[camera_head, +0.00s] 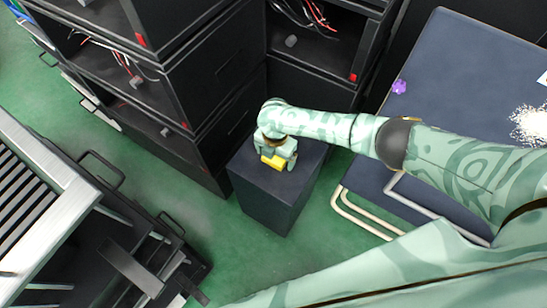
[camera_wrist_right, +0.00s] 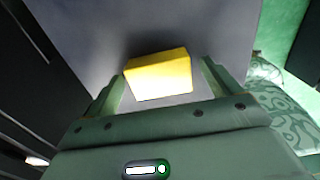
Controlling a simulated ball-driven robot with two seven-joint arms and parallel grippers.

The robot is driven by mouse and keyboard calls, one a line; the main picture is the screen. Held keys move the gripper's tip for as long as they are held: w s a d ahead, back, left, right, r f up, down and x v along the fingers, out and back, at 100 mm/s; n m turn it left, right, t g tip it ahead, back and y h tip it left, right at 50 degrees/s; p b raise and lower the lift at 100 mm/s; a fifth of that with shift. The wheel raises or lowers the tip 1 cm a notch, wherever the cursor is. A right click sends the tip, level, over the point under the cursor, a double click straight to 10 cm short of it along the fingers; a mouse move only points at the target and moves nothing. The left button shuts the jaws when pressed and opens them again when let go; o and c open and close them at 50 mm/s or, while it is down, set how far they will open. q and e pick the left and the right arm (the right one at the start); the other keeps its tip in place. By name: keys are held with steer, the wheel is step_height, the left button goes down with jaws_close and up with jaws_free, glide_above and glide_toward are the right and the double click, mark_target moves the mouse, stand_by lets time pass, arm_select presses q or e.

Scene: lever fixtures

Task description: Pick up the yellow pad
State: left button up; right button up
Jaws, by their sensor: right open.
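The yellow pad (camera_head: 274,162) sits on top of a dark box-shaped stand (camera_head: 262,203) in the head view. My right gripper (camera_head: 276,158) is over it and hides part of it. In the right wrist view the yellow pad (camera_wrist_right: 159,75) is a yellow block between the two fingers of my right gripper (camera_wrist_right: 160,88), with the grey stand top (camera_wrist_right: 180,30) behind it. The fingers are open, one on each side, with gaps between them and the pad. My left gripper is not in view.
Black cabinets with cables (camera_head: 195,90) stand close behind and left of the stand. A dark blue table (camera_head: 455,70) with a small purple object (camera_head: 399,87) is at the right. Green floor (camera_head: 335,245) is free in front of the stand.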

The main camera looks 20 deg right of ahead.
mark_target(275, 157)
steer(key=c, duration=1.1)
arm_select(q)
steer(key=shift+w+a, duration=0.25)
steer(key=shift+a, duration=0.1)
arm_select(e)
steer(key=shift+o, duration=0.2)
steer(key=shift+r+p, duration=0.5)
steer(key=shift+r, duration=0.05)
step_height(275, 157, up, 3)
steer(key=shift+s+a+r+p, duration=0.1)
steer(key=shift+p, duration=0.9)
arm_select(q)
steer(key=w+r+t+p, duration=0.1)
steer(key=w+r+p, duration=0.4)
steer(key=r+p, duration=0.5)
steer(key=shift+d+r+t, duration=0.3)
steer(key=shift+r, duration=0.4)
arm_select(e)
steer(key=s+a+r, duration=0.5)
steer(key=s+r, duration=0.3)
steer(key=s, duration=0.5)
steer(key=shift+r, duration=0.3)
